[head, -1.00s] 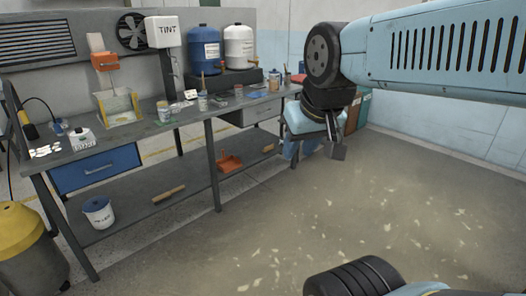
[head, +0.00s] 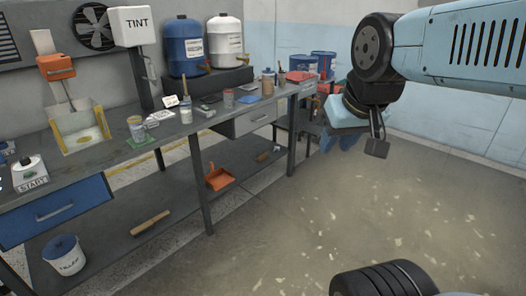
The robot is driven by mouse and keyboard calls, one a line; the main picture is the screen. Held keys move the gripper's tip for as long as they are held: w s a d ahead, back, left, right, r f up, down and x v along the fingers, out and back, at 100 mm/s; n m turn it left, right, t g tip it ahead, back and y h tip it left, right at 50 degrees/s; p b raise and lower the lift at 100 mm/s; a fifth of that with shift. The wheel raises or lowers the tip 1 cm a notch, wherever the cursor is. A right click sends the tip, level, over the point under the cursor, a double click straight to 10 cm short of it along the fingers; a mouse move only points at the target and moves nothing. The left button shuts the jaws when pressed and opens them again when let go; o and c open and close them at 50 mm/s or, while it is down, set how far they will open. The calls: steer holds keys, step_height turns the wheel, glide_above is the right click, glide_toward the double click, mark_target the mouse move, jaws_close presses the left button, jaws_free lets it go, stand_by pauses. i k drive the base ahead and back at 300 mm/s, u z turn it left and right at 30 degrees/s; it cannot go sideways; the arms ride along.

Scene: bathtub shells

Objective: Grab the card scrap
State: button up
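I cannot surely pick out the card scrap. Small pale flat pieces lie on the grey workbench (head: 103,160), and one white piece (head: 160,116) lies behind a tin on a green mat; whether it is card is too small to tell. A small white card (head: 171,101) with a dark mark stands farther back. My gripper (head: 377,148) hangs over open floor to the right of the bench, well apart from it. It shows as a dark flat end, side-on, with nothing seen in it; its finger gap is hidden.
A START box (head: 30,178), a clear yellow-edged box (head: 82,128), a tin (head: 137,130) and the TINT unit (head: 132,25) crowd the bench. Blue (head: 184,45) and white (head: 224,40) tanks stand behind. A white bucket (head: 65,262) sits on the lower shelf. Floor at right is clear.

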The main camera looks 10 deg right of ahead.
mark_target(265, 156)
steer(key=u, duration=0.1)
steer(key=i, duration=0.85)
steer(key=u, duration=0.35)
